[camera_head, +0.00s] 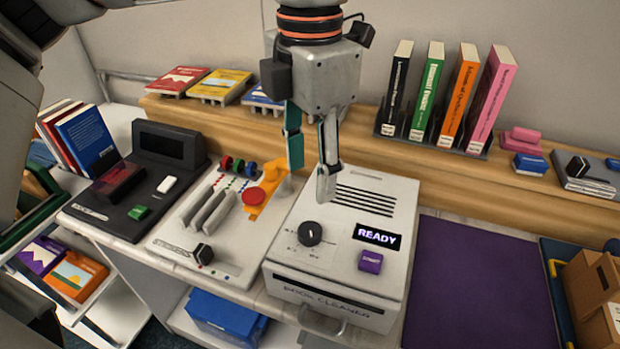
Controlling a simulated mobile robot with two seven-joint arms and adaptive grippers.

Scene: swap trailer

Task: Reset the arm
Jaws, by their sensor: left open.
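My left gripper (309,180) comes down from the top middle. Its fingers are apart, and I see nothing held between them. It is over the seam between the white book cleaner (390,250) and the white device to its left (176,243). That device has an orange arm-like part (268,196) with a red round button (254,197) beside it, just left of the fingers. I cannot tell whether a fingertip touches the orange part. The cleaner has a black knob (310,233), a purple button (370,261) and a display reading READY (377,237). My right gripper is not in view.
A wooden ledge (400,160) behind carries upright books (435,90) and flat books (218,86). A black console (125,200) stands left. A purple mat (480,285) lies clear at right, beside a cardboard box (595,295). A blue bin (225,318) is below.

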